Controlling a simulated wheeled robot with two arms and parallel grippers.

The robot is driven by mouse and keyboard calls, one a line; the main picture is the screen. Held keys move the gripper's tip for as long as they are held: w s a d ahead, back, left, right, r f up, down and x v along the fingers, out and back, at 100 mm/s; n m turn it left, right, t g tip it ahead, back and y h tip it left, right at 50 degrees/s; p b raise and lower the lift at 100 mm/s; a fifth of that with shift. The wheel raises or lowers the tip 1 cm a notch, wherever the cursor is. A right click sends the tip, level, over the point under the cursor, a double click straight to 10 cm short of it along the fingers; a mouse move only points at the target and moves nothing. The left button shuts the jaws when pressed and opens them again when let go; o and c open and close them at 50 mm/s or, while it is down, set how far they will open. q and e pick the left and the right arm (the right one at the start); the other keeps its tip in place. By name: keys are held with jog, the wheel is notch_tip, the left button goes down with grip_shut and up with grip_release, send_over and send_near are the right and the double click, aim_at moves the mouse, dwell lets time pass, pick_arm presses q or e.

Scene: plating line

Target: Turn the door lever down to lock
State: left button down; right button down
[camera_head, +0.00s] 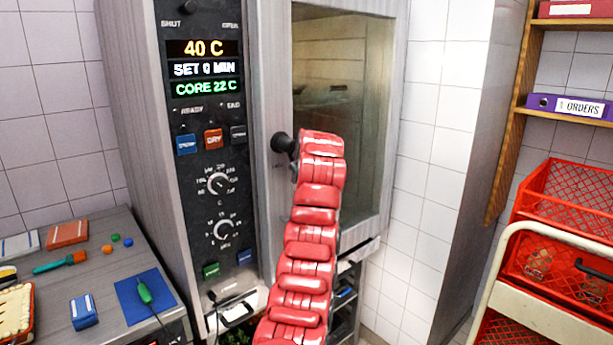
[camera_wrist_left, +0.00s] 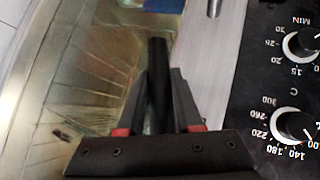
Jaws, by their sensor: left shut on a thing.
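The oven door (camera_head: 345,100) has a glass window and looks closed. Its black door lever (camera_head: 283,143) shows at the door's left edge in the head view, with part of it hidden behind my red left arm. In the left wrist view the dark lever bar (camera_wrist_left: 158,62) runs between the two fingers of my left gripper (camera_wrist_left: 160,95), which is shut on it. My left gripper is hidden by the arm in the head view. The lever's exact angle is hard to tell. My right gripper is in no view.
The control panel (camera_head: 210,130) with dials and displays stands left of the door. A side counter (camera_head: 100,240) at left holds small tools and a blue pad. Red crates (camera_head: 565,190) on a trolley and a shelf (camera_head: 520,60) are at right.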

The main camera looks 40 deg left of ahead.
pick_arm(q)
jog(key=shift+s+a+f+m+g, duration=0.15)
jog(key=shift+s+m+g, duration=0.15)
jog(key=shift+s+g, duration=0.4)
jog(key=shift+s+f+m+g+p, duration=0.25)
jog(key=shift+s+m+g+p, duration=0.4)
jog(key=shift+s+g, duration=0.4)
jog(key=c, duration=0.6)
grip_release()
jog(key=shift+a, duration=0.1)
jog(key=shift+r, duration=0.1)
